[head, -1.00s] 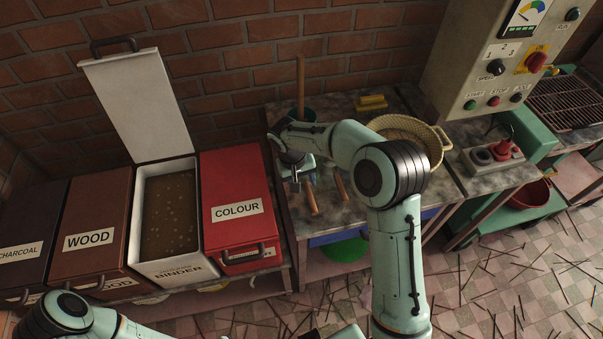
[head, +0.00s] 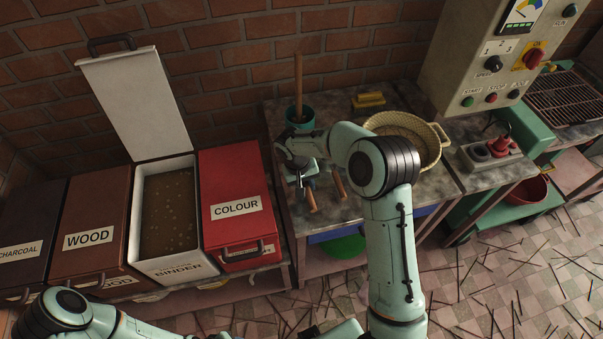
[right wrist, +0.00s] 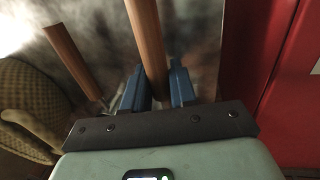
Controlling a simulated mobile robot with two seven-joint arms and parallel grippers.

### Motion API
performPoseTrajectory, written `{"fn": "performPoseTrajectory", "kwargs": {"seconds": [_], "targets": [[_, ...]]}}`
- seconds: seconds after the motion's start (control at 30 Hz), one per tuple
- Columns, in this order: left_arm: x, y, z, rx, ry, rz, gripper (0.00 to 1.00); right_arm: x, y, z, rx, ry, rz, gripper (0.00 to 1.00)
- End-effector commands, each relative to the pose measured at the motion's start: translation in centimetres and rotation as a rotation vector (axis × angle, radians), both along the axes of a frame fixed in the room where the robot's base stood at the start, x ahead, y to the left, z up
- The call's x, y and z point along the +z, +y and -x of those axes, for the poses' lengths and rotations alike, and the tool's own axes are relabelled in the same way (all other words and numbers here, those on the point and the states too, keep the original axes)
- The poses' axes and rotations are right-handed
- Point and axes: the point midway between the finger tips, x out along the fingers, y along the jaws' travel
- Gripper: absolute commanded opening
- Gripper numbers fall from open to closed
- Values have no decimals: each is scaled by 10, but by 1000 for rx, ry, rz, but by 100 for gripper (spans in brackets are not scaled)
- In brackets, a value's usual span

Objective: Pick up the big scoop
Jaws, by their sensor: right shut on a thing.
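My right gripper (head: 306,180) reaches down over the left part of the stone-topped bench. In the right wrist view its blue fingers (right wrist: 158,88) are shut on the wooden handle of a scoop (right wrist: 148,35). That handle also shows in the head view (head: 311,201), sticking out toward the front edge. A second wooden handle (right wrist: 72,58) lies beside it, apart from the fingers; it also shows in the head view (head: 339,184). The scoop heads are hidden by my gripper and arm, so their sizes cannot be compared. My left gripper is out of view.
A red COLOUR bin (head: 237,180) stands close left of the bench, beside the open white BINDER bin (head: 137,220). A dark green pot (head: 300,116) holding an upright stick is behind my gripper. A woven basket (head: 432,160) and yellow block (head: 368,100) are on the bench.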

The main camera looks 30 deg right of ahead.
Motion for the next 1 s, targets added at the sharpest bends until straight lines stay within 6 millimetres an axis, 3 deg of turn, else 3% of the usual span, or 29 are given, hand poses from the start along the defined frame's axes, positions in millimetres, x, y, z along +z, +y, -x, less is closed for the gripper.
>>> {"fn": "performPoseTrajectory", "kwargs": {"seconds": [0.17, 0.27, 0.7, 0.9, 1.0], "targets": [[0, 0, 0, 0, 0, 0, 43, 7, 0, -1, 0, -4, 0, 0], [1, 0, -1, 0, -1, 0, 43, 22, 0, -2, 0, -6, 1, 0], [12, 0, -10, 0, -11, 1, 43, 144, 0, -2, 1, -8, 0, 0], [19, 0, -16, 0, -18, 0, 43, 183, 0, -1, 0, -5, -1, 0], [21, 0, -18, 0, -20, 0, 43, 194, 0, -1, 1, -3, 0, 0]]}}
